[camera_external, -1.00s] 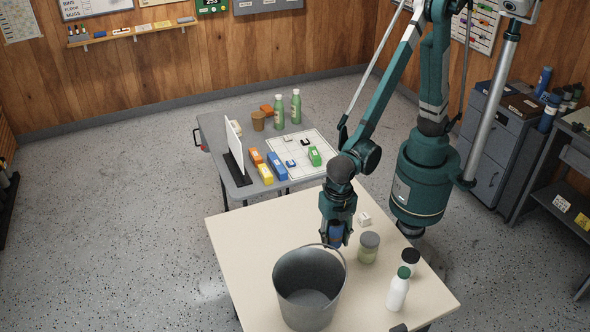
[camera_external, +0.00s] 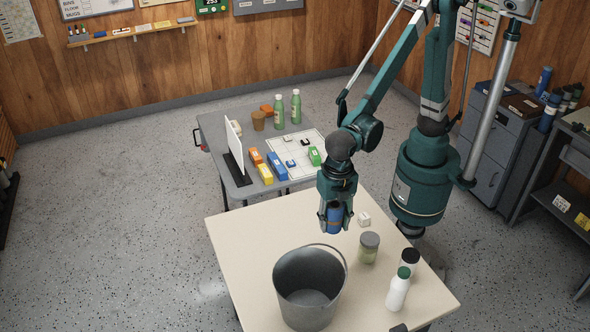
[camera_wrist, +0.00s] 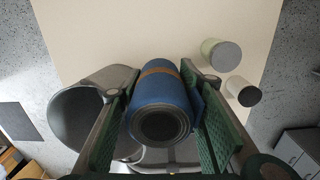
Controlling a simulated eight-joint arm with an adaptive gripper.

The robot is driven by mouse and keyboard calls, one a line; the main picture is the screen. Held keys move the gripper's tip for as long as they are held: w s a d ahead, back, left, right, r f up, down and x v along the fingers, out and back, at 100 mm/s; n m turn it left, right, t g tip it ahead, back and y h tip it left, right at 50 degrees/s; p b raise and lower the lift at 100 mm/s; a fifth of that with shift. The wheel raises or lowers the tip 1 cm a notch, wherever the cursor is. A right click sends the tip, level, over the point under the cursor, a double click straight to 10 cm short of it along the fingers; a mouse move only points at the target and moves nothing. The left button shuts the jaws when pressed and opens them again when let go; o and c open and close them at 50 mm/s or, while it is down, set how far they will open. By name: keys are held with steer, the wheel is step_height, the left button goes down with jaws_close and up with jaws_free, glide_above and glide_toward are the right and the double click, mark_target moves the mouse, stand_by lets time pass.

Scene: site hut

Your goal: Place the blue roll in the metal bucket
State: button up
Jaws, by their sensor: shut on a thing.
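The blue roll (camera_external: 335,216) has a brown band around it and a dark end, clear in the wrist view (camera_wrist: 162,104). My gripper (camera_external: 336,222) is shut on it, with one green-padded finger on each side. It holds the roll above the cream table, behind the bucket in the external view. The metal bucket (camera_external: 283,284) is grey, upright and open at the top, with its handle raised at the back rim. Its visible inside is empty. In the wrist view the bucket (camera_wrist: 75,125) is at the left, partly hidden by a finger.
On the cream table (camera_external: 240,235), a lidded jar (camera_external: 368,248), a black-capped container (camera_external: 410,258), a white bottle (camera_external: 398,292) and a small white block (camera_external: 363,218) stand right of the bucket. A grey table (camera_external: 215,140) behind carries several blocks, bottles and a white panel.

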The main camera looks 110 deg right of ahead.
steer(key=m+p, duration=0.1)
glide_above(308, 294)
steer(key=w+a, duration=0.3)
steer(key=a, duration=0.3)
step_height(308, 294, down, 11)
steer(key=shift+d, duration=0.15)
stand_by(0.3)
steer(key=shift+s+f, duration=0.1)
steer(key=shift+f+b, duration=0.55)
steer(key=shift+f, duration=2.55)
steer(key=shift+f+b, duration=0.35)
steer(key=shift+f, duration=1.55)
steer(key=shift+f, duration=0.2)
steer(key=o, duration=0.9)
